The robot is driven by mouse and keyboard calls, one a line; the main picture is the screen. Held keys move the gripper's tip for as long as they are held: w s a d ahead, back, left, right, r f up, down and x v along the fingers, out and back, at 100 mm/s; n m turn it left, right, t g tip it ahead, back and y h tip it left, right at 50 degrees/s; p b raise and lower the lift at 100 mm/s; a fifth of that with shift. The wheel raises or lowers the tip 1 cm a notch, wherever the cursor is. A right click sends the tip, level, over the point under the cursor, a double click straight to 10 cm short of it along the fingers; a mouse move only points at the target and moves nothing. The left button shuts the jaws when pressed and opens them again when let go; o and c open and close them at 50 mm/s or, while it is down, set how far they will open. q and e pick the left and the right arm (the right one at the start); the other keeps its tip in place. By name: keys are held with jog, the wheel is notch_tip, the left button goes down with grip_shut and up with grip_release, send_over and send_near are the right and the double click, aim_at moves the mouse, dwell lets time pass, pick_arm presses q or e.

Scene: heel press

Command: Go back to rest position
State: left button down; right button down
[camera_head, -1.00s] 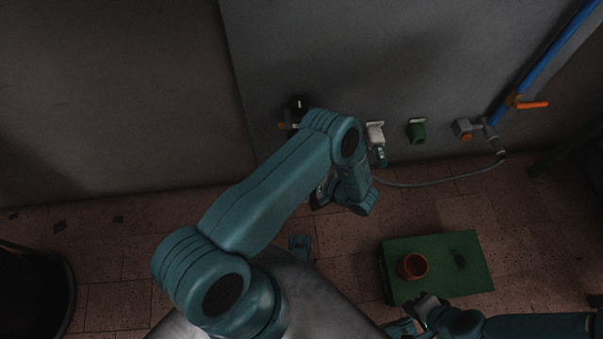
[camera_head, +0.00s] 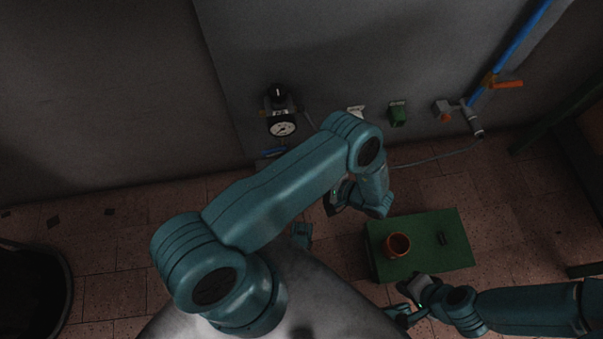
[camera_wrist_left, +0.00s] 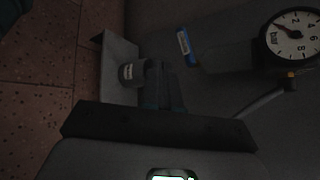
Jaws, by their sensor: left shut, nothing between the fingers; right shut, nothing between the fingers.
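My left arm reaches in from the left in the head view, bent at the elbow in front of the grey panel (camera_head: 330,60). Its gripper's fingers are mostly hidden there behind the wrist. In the left wrist view the left gripper (camera_wrist_left: 162,92) is shut and empty, with a grey plate and a small dark cylinder (camera_wrist_left: 131,73) behind its fingers. My right gripper (camera_head: 402,313) is shut and empty at the lower right, near the front edge of the green table (camera_head: 430,262).
An orange-brown pot (camera_head: 397,245) and a small dark object (camera_head: 444,239) are on the green table. The panel carries a pressure gauge (camera_head: 283,127), a green fitting (camera_head: 397,114) and a blue pipe (camera_head: 515,45) with an orange-handled valve. A dark round bin (camera_head: 35,295) stands lower left.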

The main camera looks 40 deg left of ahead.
pick_arm(q)
jog(key=shift+d+r, duration=0.1)
jog(key=shift+d, duration=0.25)
jog(key=shift+w, duration=0.1)
